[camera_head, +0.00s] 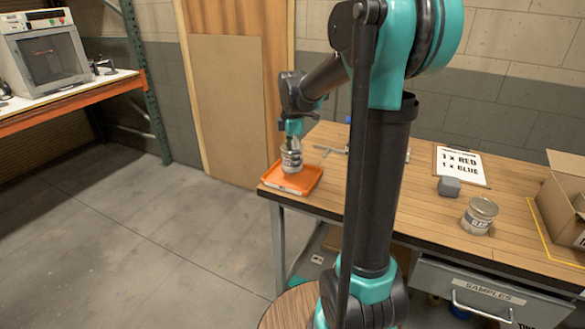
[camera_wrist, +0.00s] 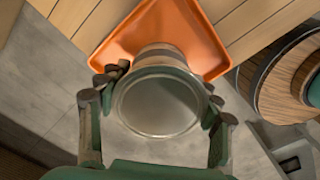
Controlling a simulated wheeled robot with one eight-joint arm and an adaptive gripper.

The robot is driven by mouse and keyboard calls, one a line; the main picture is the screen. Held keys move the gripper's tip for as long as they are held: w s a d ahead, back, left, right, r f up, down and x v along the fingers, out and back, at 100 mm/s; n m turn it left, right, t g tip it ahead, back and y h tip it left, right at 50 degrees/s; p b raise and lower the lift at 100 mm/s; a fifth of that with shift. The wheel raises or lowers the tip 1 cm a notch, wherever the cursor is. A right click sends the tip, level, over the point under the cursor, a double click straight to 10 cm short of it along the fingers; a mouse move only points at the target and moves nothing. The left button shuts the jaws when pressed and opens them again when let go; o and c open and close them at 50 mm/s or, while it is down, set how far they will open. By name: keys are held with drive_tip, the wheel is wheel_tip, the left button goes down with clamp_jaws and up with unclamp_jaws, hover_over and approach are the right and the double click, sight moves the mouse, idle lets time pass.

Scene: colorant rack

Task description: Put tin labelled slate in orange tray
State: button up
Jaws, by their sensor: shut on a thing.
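The orange tray (camera_head: 304,179) lies at the left end of the wooden table. A tin (camera_head: 291,161) with a pale label is upright over the tray; I cannot read its label. My gripper (camera_head: 292,142) comes down on it from above, its fingers on both sides of the tin. In the wrist view, the tin (camera_wrist: 158,105) shows its round grey lid between the fingertips of my gripper (camera_wrist: 157,98), with the orange tray (camera_wrist: 190,27) behind it. I cannot tell whether the tin's base touches the tray. My gripper is shut on the tin.
Another labelled tin (camera_head: 479,215) stands at the table's right, near a grey block (camera_head: 449,187) and a printed sign (camera_head: 461,165). A cardboard box (camera_head: 562,205) is at the right edge. Metal tools (camera_head: 333,150) lie behind the tray. The table's left edge is close to the tray.

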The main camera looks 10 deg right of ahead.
drive_tip(key=shift+f, duration=1.85)
drive_tip(key=shift+f, duration=0.1)
drive_tip(key=o, duration=1.4)
wheel_tip(320, 180, up, 12)
drive_tip(key=shift+r, duration=0.15)
